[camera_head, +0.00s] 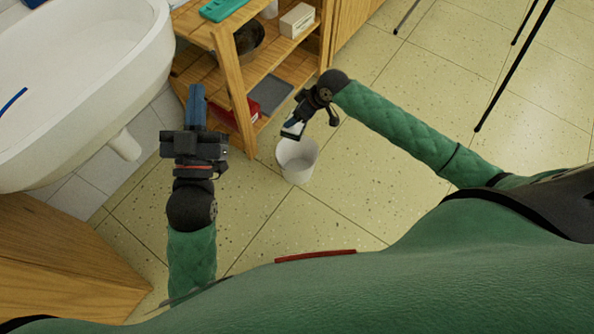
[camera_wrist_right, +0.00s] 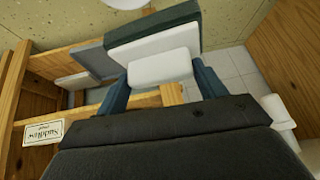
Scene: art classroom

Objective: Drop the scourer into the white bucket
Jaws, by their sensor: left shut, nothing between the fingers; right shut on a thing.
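The scourer (camera_head: 291,130) is a small block with a white side and a dark green side. My right gripper (camera_head: 298,122) is shut on it and holds it up, and in the head view it appears just above the white bucket's rim. In the right wrist view the scourer (camera_wrist_right: 152,42) sits between the two blue fingers. The white bucket (camera_head: 297,174) stands upright on the floor. Part of its white rim (camera_wrist_right: 125,3) shows at the top edge of the wrist view. My left gripper (camera_head: 196,96) is shut and empty, left of the bucket.
A wooden shelf unit (camera_head: 236,80) stands behind the bucket, with a dark bowl (camera_head: 249,38), a white box (camera_head: 297,20) and a grey tray (camera_head: 271,94). A white sink (camera_head: 75,100) is at the left. A wooden cabinet (camera_head: 65,265) is at lower left. Floor right of the bucket is clear.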

